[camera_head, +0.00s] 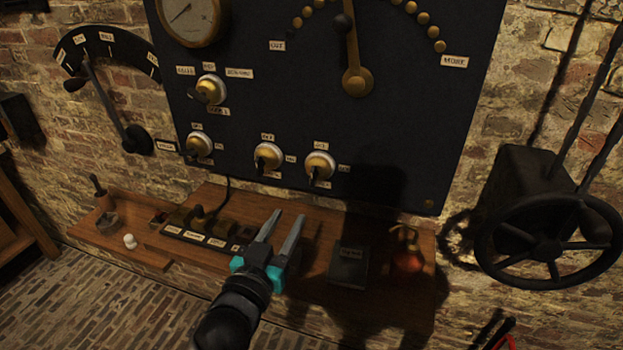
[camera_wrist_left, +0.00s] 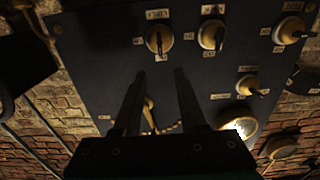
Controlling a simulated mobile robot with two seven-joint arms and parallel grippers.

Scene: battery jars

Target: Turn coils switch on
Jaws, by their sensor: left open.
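A dark panel (camera_head: 400,130) on the brick wall carries several brass rotary switches with small labels. The lower row has a left switch (camera_head: 200,146), a middle switch (camera_head: 268,157) and a right switch (camera_head: 320,164). Another switch (camera_head: 210,90) sits above the left one. The labels are too small to read, so I cannot tell which is the coils switch. My left gripper (camera_head: 288,216) is open and empty, below the lower row and apart from it. In the left wrist view its fingers (camera_wrist_left: 160,72) point toward the right switch (camera_wrist_left: 159,39). A dark and red part, probably my right gripper (camera_head: 495,331), shows at the lower right edge.
A handwheel (camera_head: 550,243) stands at the right. A large lever (camera_head: 352,50) is on the panel.

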